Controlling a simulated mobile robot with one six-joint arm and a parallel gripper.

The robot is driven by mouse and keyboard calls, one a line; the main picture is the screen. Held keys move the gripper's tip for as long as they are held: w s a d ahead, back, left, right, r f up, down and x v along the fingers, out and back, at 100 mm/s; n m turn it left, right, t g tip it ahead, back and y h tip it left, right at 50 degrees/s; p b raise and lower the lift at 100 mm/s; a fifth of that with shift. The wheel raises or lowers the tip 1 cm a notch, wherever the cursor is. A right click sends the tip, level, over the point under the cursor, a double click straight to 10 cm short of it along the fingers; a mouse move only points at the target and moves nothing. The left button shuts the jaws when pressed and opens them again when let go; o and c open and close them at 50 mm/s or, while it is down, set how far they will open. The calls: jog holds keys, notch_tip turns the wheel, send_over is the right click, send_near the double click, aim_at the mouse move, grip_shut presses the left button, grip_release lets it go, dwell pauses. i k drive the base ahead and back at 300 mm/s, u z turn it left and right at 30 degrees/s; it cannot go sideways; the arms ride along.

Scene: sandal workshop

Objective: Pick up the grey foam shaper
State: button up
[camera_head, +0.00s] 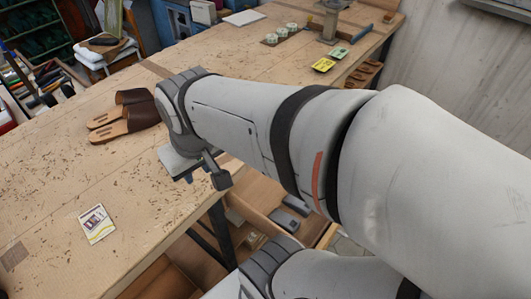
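My arm crosses the view from the right, and its wrist hangs over the table's front edge. Below the wrist is what looks like part of my gripper (216,172), over the edge and above the open drawer. Its fingertips are not clear, so I cannot tell whether it is open or holds anything. Two small dark grey blocks (286,220) lie in the wooden drawer (262,190) below the tabletop. One may be the grey foam shaper, but I cannot be sure. My arm hides part of the drawer.
The wooden table (150,195) is strewn with shavings. Brown sandals (128,118) lie left of my wrist, and a small card (97,224) lies near the front. Yellow and green packets (324,64) and a metal cylinder (330,22) are at the back. The table's left front is mostly clear.

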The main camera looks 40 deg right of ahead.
aim_at(288, 221)
jog(key=k, duration=1.5)
jog(key=z, duration=0.55)
jog(key=i, duration=1)
jog(key=z, duration=0.1)
